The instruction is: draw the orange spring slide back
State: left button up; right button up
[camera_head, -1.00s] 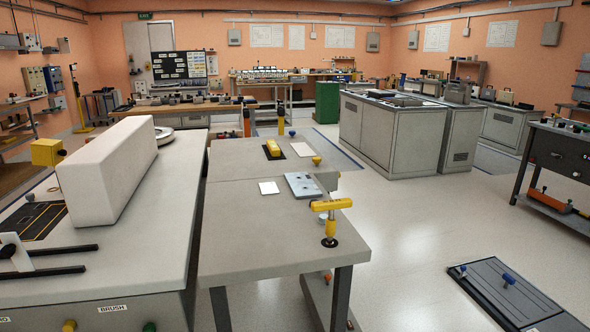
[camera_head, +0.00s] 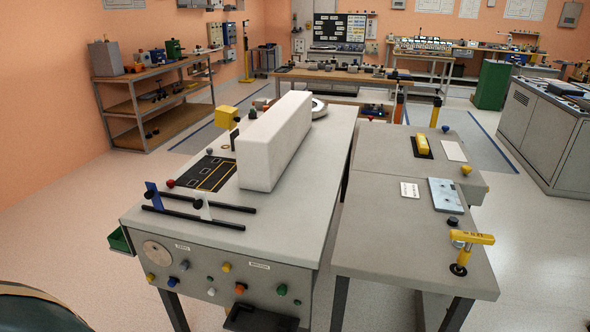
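A grey bench (camera_head: 150,217) with a front panel stands in the middle. An orange knob (camera_head: 240,288) sits on that front panel, among several small coloured knobs. It is too small to tell if it is the spring slide. A yellow knob (camera_head: 226,267) is above it and a green knob (camera_head: 282,289) is to its right. Neither of my grippers is in view.
A white block (camera_head: 275,140) and two black rails (camera_head: 190,215) are on the bench top. A second grey bench (camera_head: 385,245) with a yellow-handled tool (camera_head: 465,240) stands close on the right. The floor in front left is open. A wooden shelf (camera_head: 150,85) stands at the back left.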

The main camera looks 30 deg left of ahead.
aim_at(240, 289)
jog(key=j+u, duration=0.1)
jog(key=u, duration=1.3)
